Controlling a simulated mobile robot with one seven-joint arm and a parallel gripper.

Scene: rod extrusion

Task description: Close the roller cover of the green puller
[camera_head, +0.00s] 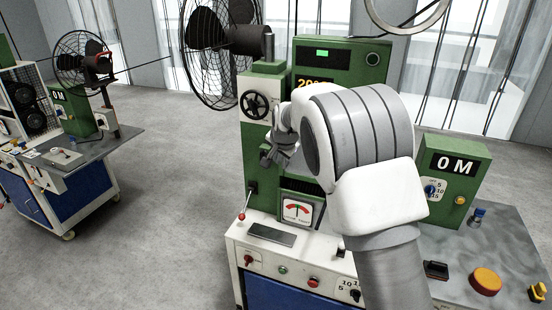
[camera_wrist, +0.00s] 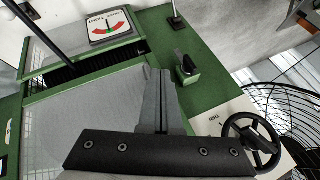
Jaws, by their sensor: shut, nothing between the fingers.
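The green puller (camera_head: 262,155) stands in front of me, with a black handwheel (camera_head: 257,103) on its upper part and a red-and-green dial gauge (camera_head: 297,210) low on its front. In the wrist view a pale see-through mesh panel (camera_wrist: 90,100), apparently the roller cover, lies left of and under my gripper. I cannot tell how far open it stands. My gripper (camera_wrist: 160,75) is shut and empty at the panel's right edge, between the gauge and the handwheel; contact is unclear. In the head view my gripper (camera_head: 270,155) is partly seen, and my arm hides the cover area.
A small black latch or knob (camera_wrist: 187,68) sits on the green face close to my gripper. A red-tipped lever (camera_head: 243,208) stands lower left. A large caged fan (camera_head: 205,50) is behind. Another roller machine (camera_head: 30,110) stands at left, with open floor (camera_head: 170,170) between.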

